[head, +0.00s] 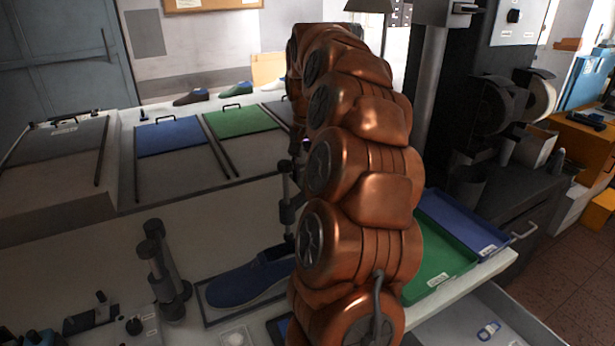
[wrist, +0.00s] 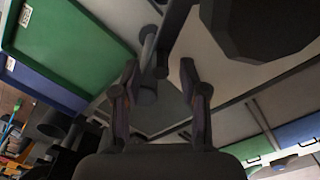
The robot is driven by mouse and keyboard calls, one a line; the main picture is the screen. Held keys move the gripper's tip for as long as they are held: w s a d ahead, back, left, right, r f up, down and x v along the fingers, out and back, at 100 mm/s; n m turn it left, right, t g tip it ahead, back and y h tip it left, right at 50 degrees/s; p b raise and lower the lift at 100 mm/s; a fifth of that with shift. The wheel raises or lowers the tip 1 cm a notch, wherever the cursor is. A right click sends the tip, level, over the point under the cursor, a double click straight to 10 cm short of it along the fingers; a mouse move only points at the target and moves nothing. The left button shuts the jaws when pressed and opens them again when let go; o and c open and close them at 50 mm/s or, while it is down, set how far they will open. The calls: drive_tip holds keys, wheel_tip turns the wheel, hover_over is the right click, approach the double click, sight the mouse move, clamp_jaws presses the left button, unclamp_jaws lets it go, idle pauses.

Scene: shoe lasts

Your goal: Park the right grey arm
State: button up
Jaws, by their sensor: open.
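The right grey arm (head: 288,205) is a jointed post with dark rounded knobs. It stands just left of my copper arm in the head view, which partly hides it. In the wrist view, grey rods and knobs that look like this arm (wrist: 148,92) show between and beyond my fingertips. My gripper (wrist: 160,78) is open around or just short of that rod; I cannot tell whether a finger touches it. In the head view my gripper is hidden behind my arm. A second grey arm (head: 166,278) stands further left, by the blue shoe (head: 248,280).
Green (head: 436,252) and blue (head: 462,226) trays lie right of my arm, above an open drawer (head: 490,318). Blue (head: 170,137) and green (head: 240,121) panels with handles are at the back. A large dark round body (wrist: 258,28) sits close beyond my right finger.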

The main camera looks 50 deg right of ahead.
drive_tip(key=shift+f, duration=0.85)
clamp_jaws()
